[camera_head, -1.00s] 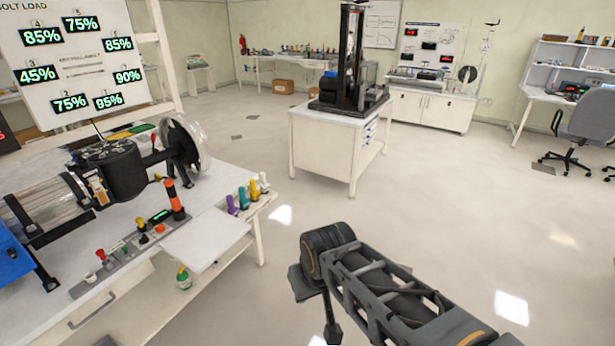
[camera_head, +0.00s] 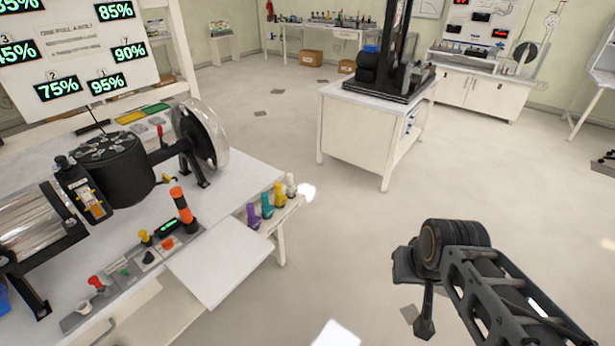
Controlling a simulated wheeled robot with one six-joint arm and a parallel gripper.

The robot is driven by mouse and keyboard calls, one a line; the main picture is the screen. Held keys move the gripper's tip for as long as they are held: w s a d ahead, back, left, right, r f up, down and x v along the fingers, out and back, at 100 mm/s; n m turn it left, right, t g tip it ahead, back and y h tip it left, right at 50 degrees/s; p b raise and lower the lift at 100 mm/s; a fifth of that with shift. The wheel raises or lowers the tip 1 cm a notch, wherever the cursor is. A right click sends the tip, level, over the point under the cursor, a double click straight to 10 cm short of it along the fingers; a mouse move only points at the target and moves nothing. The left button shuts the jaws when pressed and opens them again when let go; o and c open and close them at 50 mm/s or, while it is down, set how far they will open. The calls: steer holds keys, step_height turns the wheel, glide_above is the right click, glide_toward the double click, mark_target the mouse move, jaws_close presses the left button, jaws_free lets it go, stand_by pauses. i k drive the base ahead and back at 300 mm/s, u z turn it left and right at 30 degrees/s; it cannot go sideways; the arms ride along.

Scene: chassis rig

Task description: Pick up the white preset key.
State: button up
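The white preset key (camera_head: 290,185) stands upright at the right end of a row of colored keys, on a narrow shelf at the right edge of the workbench. Beside it, to the left, are a yellow key (camera_head: 279,195), a teal key (camera_head: 267,206) and a purple key (camera_head: 253,216). My arm reaches in from the lower right. My gripper (camera_head: 426,318) seems to be the dark part hanging below the arm's end, over open floor. It is well to the right of the keys and touches none of them. Whether its fingers are open or shut cannot be made out.
The workbench (camera_head: 120,215) carries a black motor rig with a large clear-rimmed wheel (camera_head: 201,136) and a control strip with an orange-topped post (camera_head: 183,207). A white panel (camera_head: 220,262) juts out in front of the keys. A white cabinet (camera_head: 350,140) stands behind; the floor between is clear.

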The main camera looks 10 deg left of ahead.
mark_target(291, 190)
steer(key=u, duration=0.25)
steer(key=i, duration=0.7)
steer(key=u, duration=0.9)
steer(key=i, duration=0.4)
steer(key=u, duration=0.5)
